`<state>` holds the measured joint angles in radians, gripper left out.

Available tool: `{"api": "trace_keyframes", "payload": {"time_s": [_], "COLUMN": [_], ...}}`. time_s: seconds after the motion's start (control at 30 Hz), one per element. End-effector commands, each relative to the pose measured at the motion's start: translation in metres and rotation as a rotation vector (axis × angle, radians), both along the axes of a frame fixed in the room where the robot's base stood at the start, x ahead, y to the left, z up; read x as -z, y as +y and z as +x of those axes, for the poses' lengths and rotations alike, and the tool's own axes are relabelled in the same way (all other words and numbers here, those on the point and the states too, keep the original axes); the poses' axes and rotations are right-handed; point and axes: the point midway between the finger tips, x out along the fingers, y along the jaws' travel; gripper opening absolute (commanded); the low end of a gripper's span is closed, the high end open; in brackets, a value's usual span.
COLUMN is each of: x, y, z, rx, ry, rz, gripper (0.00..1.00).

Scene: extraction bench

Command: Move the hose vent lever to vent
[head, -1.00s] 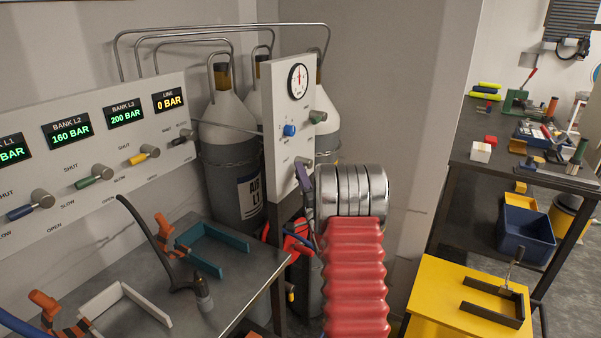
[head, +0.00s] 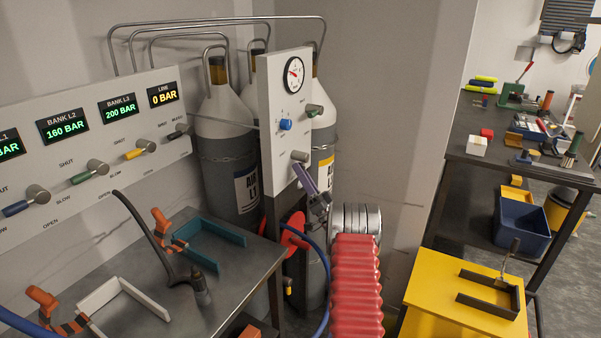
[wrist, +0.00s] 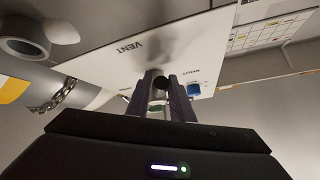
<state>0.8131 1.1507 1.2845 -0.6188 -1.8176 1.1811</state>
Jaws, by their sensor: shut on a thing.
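The word VENT (wrist: 131,47) is printed on the panel near the hub, apart from the fingers.
Gas cylinders (head: 228,150) stand behind the panel. A steel bench (head: 235,290) with clamps and a black handle is at the left. A yellow table (head: 430,290) and a dark workbench (head: 470,160) are at the right. A blue hose (head: 325,270) hangs below the panel.

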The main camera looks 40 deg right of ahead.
Motion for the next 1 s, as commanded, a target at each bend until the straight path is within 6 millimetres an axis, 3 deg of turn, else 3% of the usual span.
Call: {"api": "trace_keyframes", "payload": {"time_s": [0.03,1.0], "x": [0.007,0.011], "y": [-0.002,-0.018], "z": [0.0,0.007], "rx": [0.001,0.001], "ry": [0.001,-0.122], "rz": [-0.018,-0.363], "gripper": [0.0,0.0]}}
